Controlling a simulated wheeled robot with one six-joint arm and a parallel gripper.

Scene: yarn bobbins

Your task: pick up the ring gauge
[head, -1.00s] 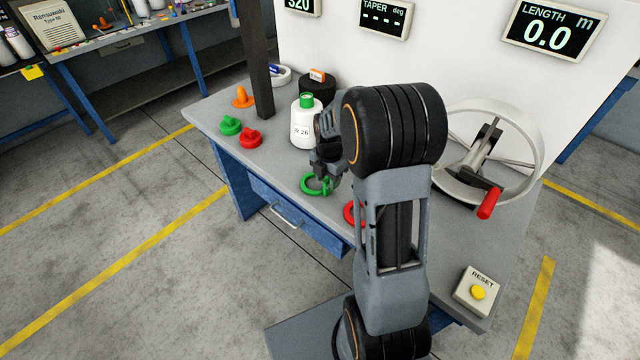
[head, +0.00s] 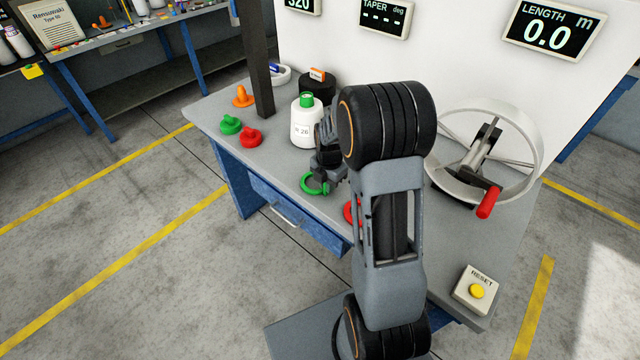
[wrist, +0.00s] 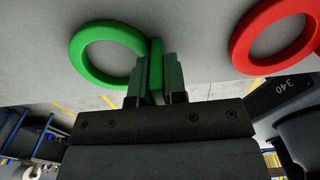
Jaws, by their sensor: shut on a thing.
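A green ring gauge (head: 304,187) is at the front of the bench, left of my arm. It also shows in the wrist view (wrist: 75,56) as a full ring with a short upright tab. My gripper (head: 327,184) is shut on that tab, one finger on each side of it, as the wrist view shows (wrist: 156,72). I cannot tell whether the ring touches the bench top. A red ring (wrist: 272,62) lies to its right, apart from the gripper; in the head view it is mostly hidden behind my arm (head: 348,214).
A white bottle with a green cap (head: 306,130) stands just behind my gripper. Green (head: 230,126), red (head: 250,138) and orange (head: 242,98) plugs stand at the bench's left. A spoked wheel with red handle (head: 488,202) and a reset button box (head: 476,291) are on the right.

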